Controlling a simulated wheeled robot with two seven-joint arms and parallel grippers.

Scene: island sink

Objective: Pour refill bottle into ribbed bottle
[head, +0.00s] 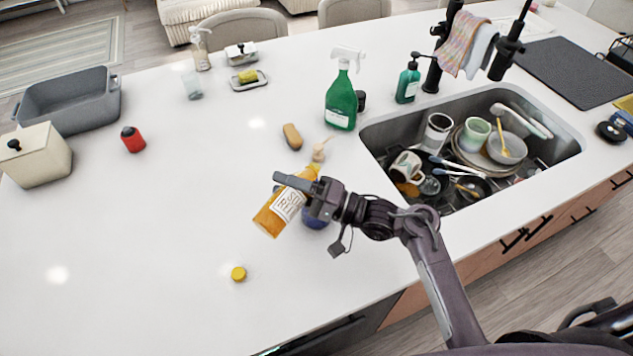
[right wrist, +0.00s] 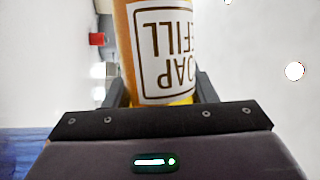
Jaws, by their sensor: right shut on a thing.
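The refill bottle (head: 268,219), orange with a white label, is gripped in my right gripper (head: 300,193) above the counter. It is tilted, its base toward the lower left and its narrow end toward the upper right. In the right wrist view the refill bottle (right wrist: 125,45) stands between the two fingers (right wrist: 158,95), its label reading soap refill upside down. A dark blue round thing (head: 314,221) sits just behind and below the gripper, mostly hidden; I cannot tell if it is the ribbed bottle. My left gripper is not in view.
A yellow cap (head: 238,273) lies on the counter. The sink (head: 555,115) full of dishes is at right. The counter's left middle is clear.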

